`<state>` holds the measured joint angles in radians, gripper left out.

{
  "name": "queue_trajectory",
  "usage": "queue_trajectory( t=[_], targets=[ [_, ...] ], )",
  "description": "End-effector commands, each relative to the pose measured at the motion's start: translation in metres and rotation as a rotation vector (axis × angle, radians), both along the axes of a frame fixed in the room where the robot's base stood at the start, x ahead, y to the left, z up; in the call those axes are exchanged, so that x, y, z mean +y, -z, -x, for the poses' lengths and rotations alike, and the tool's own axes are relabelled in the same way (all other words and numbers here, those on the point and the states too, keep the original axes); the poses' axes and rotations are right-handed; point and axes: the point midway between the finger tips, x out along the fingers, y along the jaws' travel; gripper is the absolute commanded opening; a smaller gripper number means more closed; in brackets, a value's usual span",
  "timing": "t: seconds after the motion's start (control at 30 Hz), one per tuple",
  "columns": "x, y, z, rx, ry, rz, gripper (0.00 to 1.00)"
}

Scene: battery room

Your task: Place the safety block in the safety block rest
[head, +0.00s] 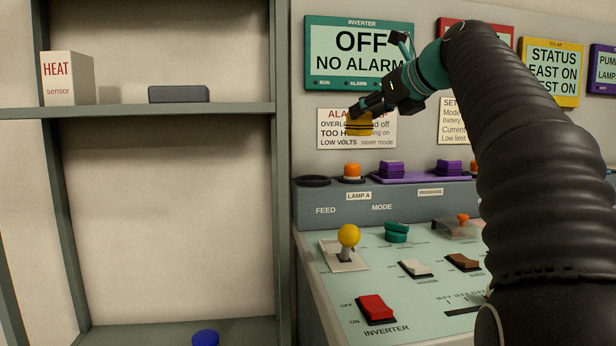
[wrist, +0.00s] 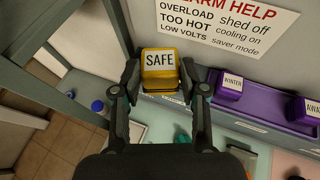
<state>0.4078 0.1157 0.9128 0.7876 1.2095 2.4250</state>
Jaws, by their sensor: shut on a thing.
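The safety block is a yellow block with a white top label reading "SAFE" (wrist: 160,62). In the head view the yellow block (head: 359,126) hangs in front of the alarm help sign, above the console's upper ledge. My gripper (wrist: 159,78) is shut on it, one finger on each side; in the head view my gripper (head: 368,108) points down and left. A dark oval dish (head: 313,181) sits on the left end of the ledge, below and left of the block; I cannot tell whether it is the safety block rest.
An orange lamp (head: 351,171) stands on the ledge below the block. A purple tray (head: 408,178) with purple blocks lies to its right. A yellow-knobbed lever (head: 348,236) and a red switch (head: 375,307) are on the console. A grey shelf (head: 130,110) stands at left.

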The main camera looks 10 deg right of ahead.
Motion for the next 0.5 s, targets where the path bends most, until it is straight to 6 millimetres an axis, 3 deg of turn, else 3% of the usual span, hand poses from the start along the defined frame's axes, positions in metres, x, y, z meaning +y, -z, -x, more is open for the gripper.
queue_trajectory(
  t=[0.17, 0.5],
  targets=[
    [0.011, 0.007, -0.009, 0.001, -0.005, -0.002, 0.07],
    [0.059, 0.048, -0.056, 0.002, -0.008, 0.000, 0.07]
  ],
)
